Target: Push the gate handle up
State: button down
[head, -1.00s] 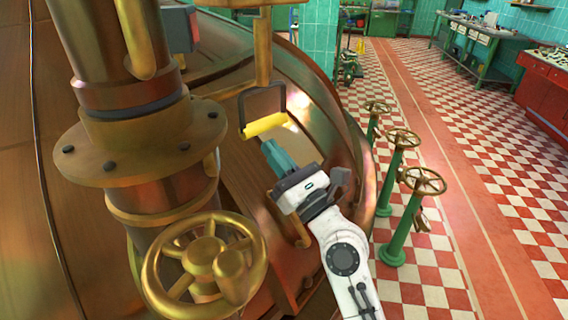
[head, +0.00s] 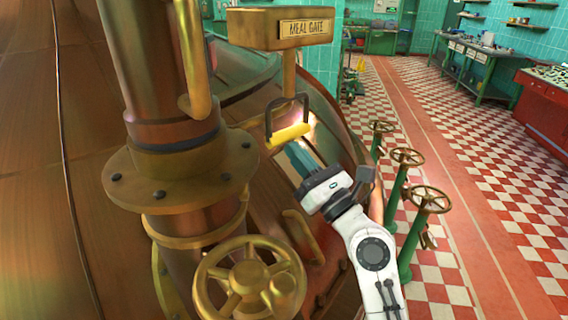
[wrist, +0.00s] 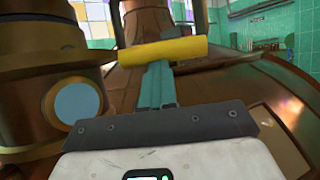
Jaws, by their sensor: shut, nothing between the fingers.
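The gate handle is a dark U-shaped bracket with a yellow grip (head: 289,136). It hangs on a brass rod (head: 289,75) below a brass box with a "MEAL GATE" plate (head: 304,28). My gripper (head: 294,150) has teal fingers held together, with nothing between them. The fingertips are just below the yellow grip in the head view. In the wrist view the fingers (wrist: 157,85) point up to the underside of the yellow grip (wrist: 160,51), which hides their ends. I cannot tell whether they touch it.
A thick copper pipe with a bolted flange (head: 180,175) and a brass handwheel (head: 250,282) stand left of my arm. The large copper kettle (head: 90,200) curves behind them. Green-posted valves (head: 405,200) stand to the right, on a red-and-white checkered floor (head: 500,190).

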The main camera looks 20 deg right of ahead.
jog(key=shift+a+r+p, duration=0.1)
jog(key=shift+r+p, duration=1.3)
jog(key=shift+r, duration=0.35)
